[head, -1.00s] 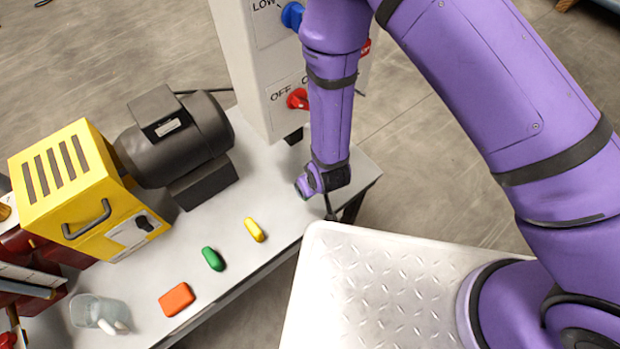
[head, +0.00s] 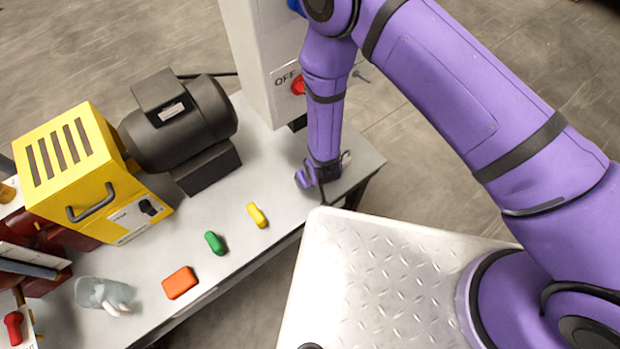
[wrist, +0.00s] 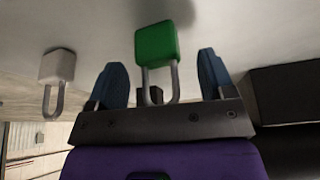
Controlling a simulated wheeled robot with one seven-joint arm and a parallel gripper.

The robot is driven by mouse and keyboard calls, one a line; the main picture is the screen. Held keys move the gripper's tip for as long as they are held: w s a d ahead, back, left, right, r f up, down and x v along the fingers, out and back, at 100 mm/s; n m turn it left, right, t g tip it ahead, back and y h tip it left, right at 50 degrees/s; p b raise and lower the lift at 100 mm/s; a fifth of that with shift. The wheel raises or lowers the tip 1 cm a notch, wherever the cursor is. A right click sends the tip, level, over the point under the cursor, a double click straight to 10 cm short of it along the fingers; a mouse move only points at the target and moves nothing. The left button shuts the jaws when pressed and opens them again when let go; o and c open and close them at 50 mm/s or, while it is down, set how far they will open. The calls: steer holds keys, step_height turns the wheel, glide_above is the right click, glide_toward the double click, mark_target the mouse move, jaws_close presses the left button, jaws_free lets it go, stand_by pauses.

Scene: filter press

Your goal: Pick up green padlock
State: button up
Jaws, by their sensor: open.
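The green padlock (wrist: 156,47) shows in the wrist view with its body up and its metal shackle pointing down toward my gripper (wrist: 161,80). My gripper is open, with one blue finger on each side of the padlock and visible gaps to both; I cannot tell whether the palm touches the shackle. In the head view my gripper (head: 319,174) is low at the right end of the table, below the control panel, and I cannot make out the green padlock beside it.
A whitish padlock (wrist: 57,68) is left of my gripper. On the table (head: 215,280) lie a green piece (head: 215,243), a yellow piece (head: 257,215) and an orange block (head: 180,283). A motor (head: 180,122), yellow box (head: 90,175) and control panel (head: 262,65) stand behind.

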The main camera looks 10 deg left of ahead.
steer(key=shift+f, duration=0.1)
steer(key=c, duration=1.1)
